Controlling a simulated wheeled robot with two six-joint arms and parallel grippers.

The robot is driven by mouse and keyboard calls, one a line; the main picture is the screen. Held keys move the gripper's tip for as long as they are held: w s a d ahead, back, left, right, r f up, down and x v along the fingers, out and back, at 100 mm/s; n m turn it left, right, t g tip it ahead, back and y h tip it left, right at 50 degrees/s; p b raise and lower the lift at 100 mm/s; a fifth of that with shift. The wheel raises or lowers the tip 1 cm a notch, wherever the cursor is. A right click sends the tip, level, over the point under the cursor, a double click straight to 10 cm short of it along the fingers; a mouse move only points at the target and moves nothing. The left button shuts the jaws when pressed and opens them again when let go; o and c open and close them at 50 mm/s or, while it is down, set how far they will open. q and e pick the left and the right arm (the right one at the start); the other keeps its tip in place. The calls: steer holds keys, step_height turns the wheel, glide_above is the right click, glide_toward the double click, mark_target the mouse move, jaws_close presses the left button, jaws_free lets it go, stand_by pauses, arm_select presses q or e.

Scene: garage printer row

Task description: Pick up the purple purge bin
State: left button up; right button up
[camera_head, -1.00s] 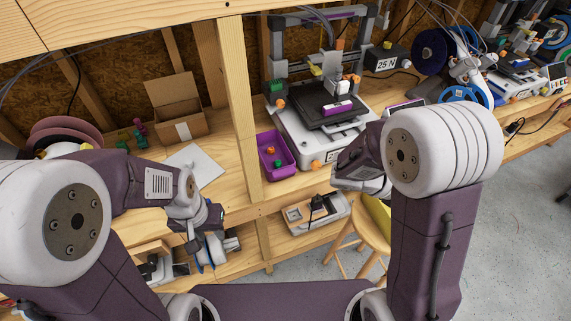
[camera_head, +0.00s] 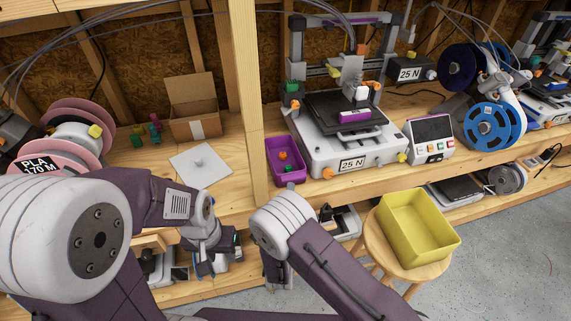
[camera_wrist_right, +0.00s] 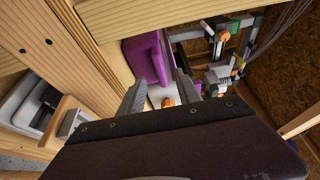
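The purple purge bin (camera_head: 299,176) sits on the wooden bench, left of the front printer and beside a wooden post. It is an open tray with small orange and green pieces inside. In the right wrist view, the bin (camera_wrist_right: 146,58) shows just beyond the fingertips. My right gripper (camera_wrist_right: 160,76) is open and empty, its two fingers apart and pointing toward the bin, not around it. In the head view, my right arm's own links largely hide that gripper, below the bench edge. My left gripper (camera_head: 207,264) hangs low at the front left; its finger opening is unclear.
A wooden post (camera_head: 247,110) rises close to the bin's left. The printer (camera_head: 340,152) stands close on its right. A yellow bin (camera_head: 418,230) rests on a round stool (camera_head: 378,247) at the front. A cardboard box (camera_head: 194,105) and white sheet (camera_head: 200,164) lie left of the post.

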mark_target(291, 181)
steer(key=w, duration=0.5)
steer(key=shift+w+d, duration=0.1)
steer(key=shift+w, duration=0.1)
steer(key=shift+s, duration=0.1)
jaws_close()
